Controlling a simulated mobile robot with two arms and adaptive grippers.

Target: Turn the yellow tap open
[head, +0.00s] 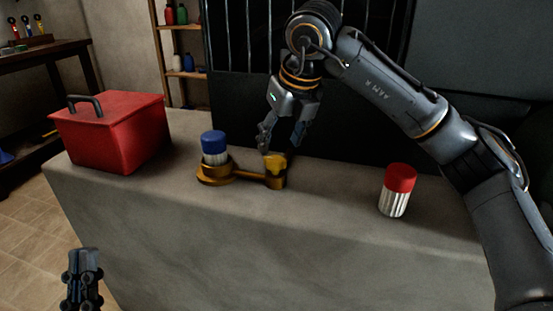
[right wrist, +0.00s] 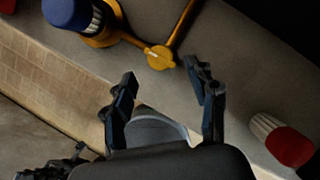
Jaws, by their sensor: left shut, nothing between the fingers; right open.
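The yellow tap (head: 275,172) stands on the grey counter, with a short round top and an arm running left to a round yellow dish. In the right wrist view its round top (right wrist: 160,57) lies just beyond the fingertips. My right gripper (head: 279,146) points down over the tap, open, with its fingers on either side above the top. In the right wrist view the open gripper (right wrist: 162,74) has nothing between its fingers; I cannot tell whether it touches the tap. My left gripper (head: 82,265) is shut and empty, low at the left before the counter.
A blue-capped jar (head: 214,148) stands in the yellow dish (head: 214,180). A red-capped jar (head: 397,190) stands on the counter (head: 270,235) to the right. A red box (head: 110,135) with a dark handle sits at the left end. The front counter top is clear.

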